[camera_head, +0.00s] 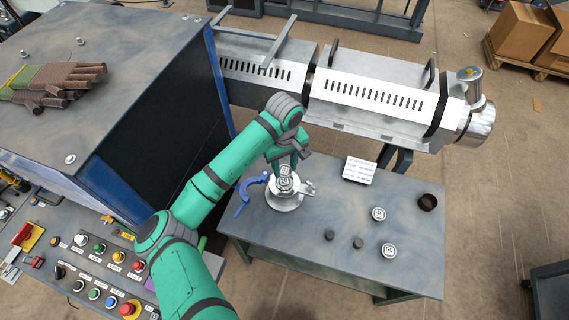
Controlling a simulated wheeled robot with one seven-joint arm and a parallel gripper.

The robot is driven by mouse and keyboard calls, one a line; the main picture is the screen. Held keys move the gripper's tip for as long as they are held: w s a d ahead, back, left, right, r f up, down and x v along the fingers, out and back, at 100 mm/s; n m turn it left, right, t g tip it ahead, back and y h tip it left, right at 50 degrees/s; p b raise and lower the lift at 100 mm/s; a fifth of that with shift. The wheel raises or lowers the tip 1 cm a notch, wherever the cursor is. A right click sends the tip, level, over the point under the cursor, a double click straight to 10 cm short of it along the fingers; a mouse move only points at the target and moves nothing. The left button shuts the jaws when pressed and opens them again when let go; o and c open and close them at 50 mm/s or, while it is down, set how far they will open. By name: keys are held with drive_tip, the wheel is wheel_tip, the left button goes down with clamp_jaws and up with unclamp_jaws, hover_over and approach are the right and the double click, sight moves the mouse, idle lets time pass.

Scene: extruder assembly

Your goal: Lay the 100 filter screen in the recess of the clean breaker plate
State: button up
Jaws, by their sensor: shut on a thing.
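My gripper (284,166) is over the left part of the grey table, pointing down. It is shut on a small pale piece with a printed label (285,171), which looks like a filter screen; its number is too small to read. Directly below is a round silver metal piece (284,203), likely the breaker plate, on the table. Another labelled pale face (285,184) shows on top of it. I cannot tell whether the held piece touches what is below. The recess is hidden. Two more labelled discs (378,214) (389,251) lie on the right of the table.
A blue hooked tool (246,193) lies left of the silver piece. A white text card (359,170) stands at the back. Two small dark cylinders (329,235) (358,243) and a dark cup (428,202) are on the table. The extruder barrel (375,98) runs behind; the front middle is clear.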

sight(284, 171)
drive_tip(key=shift+a+f, duration=0.1)
drive_tip(key=shift+f, duration=2.2)
drive_tip(key=o, duration=1.1)
drive_tip(key=shift+r, duration=3.5)
